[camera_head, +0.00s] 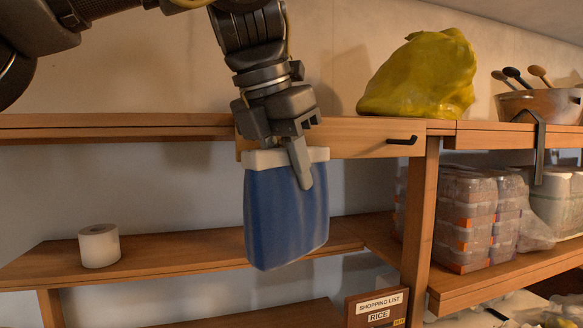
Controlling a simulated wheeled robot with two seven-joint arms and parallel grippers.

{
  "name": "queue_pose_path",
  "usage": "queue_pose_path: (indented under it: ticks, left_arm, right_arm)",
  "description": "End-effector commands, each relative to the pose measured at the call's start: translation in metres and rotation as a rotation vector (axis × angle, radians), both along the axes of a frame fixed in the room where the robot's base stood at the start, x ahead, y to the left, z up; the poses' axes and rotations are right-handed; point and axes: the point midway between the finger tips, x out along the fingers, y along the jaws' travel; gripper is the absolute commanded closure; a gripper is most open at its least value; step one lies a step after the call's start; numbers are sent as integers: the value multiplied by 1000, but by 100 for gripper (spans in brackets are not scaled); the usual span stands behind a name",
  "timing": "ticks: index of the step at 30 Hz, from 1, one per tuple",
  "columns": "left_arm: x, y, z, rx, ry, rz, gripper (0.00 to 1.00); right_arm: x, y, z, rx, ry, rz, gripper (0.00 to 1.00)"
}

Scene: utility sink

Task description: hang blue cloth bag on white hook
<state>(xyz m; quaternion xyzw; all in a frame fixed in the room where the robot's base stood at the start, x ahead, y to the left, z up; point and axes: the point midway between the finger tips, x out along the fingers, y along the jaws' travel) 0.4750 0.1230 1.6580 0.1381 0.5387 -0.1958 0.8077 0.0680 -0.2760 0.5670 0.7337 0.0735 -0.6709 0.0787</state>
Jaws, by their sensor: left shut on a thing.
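A blue bag (287,220) with a white band along its top hangs upright in the camera_head view, left of the middle. My left gripper (300,165) comes down from above and is shut on the bag's top edge, with one finger in front of the white band. A small black hook (402,141) sticks out from a wooden board (355,138) on the upper shelf's front edge, to the right of the bag. The bag is apart from this hook. I see no white hook. My right gripper is not in view.
A yellow bag (425,75) and a bowl with spoons (545,103) stand on the upper shelf (100,126). A dark bracket (540,145) hangs from its edge. Stacked plastic containers (467,215) and a paper roll (99,245) stand below. A shopping-list sign (378,309) is at bottom.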

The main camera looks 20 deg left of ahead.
Motion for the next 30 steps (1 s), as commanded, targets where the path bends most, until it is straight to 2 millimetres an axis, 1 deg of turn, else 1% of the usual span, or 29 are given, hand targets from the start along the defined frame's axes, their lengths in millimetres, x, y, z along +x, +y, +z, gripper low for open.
queue_pose_path:
  ticks: [6, 12, 30]
  left_arm:
    - [10, 7, -5, 0, 1, 1, 100]
    - [15, 10, -9, 1, 2, 2, 100]
    - [17, 12, -12, 2, 3, 5, 100]
  right_arm:
    - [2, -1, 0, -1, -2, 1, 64]
    - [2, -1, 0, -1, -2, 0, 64]
    - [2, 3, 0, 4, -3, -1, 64]
